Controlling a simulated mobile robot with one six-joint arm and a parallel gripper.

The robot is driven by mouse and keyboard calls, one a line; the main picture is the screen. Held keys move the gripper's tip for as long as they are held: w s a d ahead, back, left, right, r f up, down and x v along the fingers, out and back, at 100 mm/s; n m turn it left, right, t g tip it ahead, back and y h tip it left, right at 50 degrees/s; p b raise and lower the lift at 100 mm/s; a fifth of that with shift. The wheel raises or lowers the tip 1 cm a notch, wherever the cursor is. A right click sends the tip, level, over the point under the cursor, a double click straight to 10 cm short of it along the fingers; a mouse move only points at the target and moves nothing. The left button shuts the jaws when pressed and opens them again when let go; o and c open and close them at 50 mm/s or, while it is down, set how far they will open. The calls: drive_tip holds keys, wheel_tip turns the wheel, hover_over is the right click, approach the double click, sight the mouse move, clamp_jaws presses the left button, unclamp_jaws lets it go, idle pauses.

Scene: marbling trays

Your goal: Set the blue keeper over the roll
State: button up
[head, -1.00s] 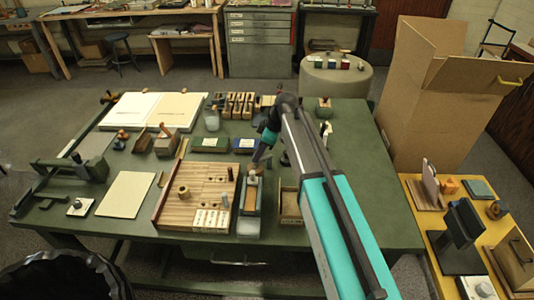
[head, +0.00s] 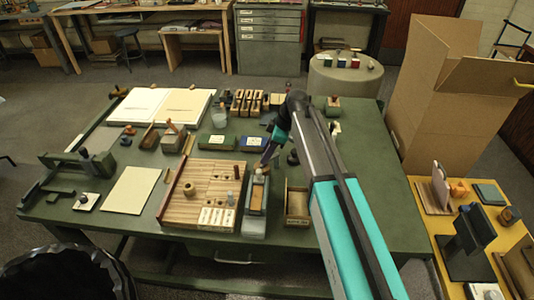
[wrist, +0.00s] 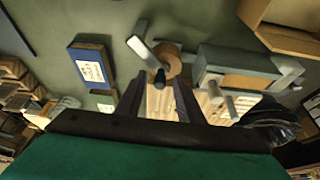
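My gripper (head: 266,160) is at the back end of a long grey tray (head: 254,226). In the wrist view its two dark fingers (wrist: 158,92) stand apart, with the slatted board visible between them. A tan wooden roll (wrist: 172,60) is just beyond the fingertips, near the tray's back end. A pale grey bar (wrist: 140,48) with a dark round end lies beside the roll; I cannot tell how they are joined. I cannot pick out the blue keeper for certain. A blue box with a white label (wrist: 90,68) lies apart from the fingers.
The slatted board (head: 168,208) with pegs and white cards lies left of the tray. A small open wooden box (head: 297,203) stands on its right. A green box (head: 216,143) and wooden combs (head: 245,102) are behind.

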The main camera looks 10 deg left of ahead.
drive_tip(key=shift+a, duration=0.15)
drive_tip(key=shift+r, duration=0.15)
drive_tip(key=b+v, duration=0.3)
drive_tip(key=v, duration=1)
drive_tip(key=shift+d+r, duration=0.2)
drive_tip(key=shift+r, duration=0.05)
drive_tip(key=shift+s+f, duration=0.1)
